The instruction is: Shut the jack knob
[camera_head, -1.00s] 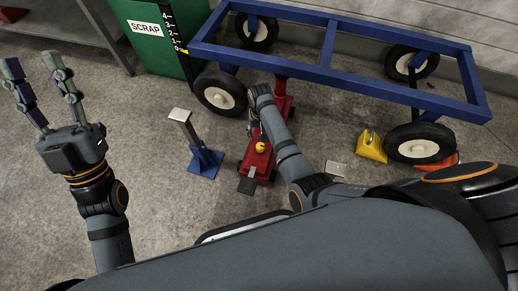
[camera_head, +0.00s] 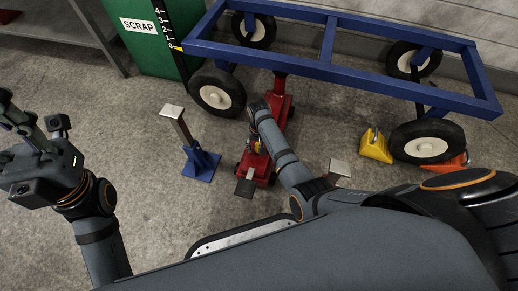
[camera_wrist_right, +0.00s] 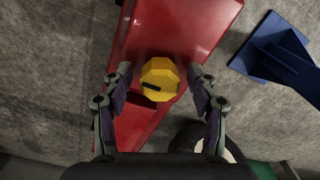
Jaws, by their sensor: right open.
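The yellow jack knob (camera_wrist_right: 161,78) is a faceted knob with a black mark on its face, on the red jack (camera_wrist_right: 165,35). In the right wrist view my right gripper (camera_wrist_right: 159,72) is open, with one finger on each side of the knob and gaps showing. In the head view the red jack (camera_head: 279,109) stands under the blue cart frame (camera_head: 330,62), and my right gripper (camera_head: 252,140) is over it, largely hiding the knob. My left gripper (camera_head: 25,125) is at the left edge, partly cut off and away from the jack.
A blue stand (camera_head: 200,163) is left of the jack; it also shows in the right wrist view (camera_wrist_right: 279,52). A yellow chock (camera_head: 376,148) and an orange one (camera_head: 452,162) are near the right wheel (camera_head: 427,142). A green scrap bin (camera_head: 150,45) is behind left. Floor between is clear.

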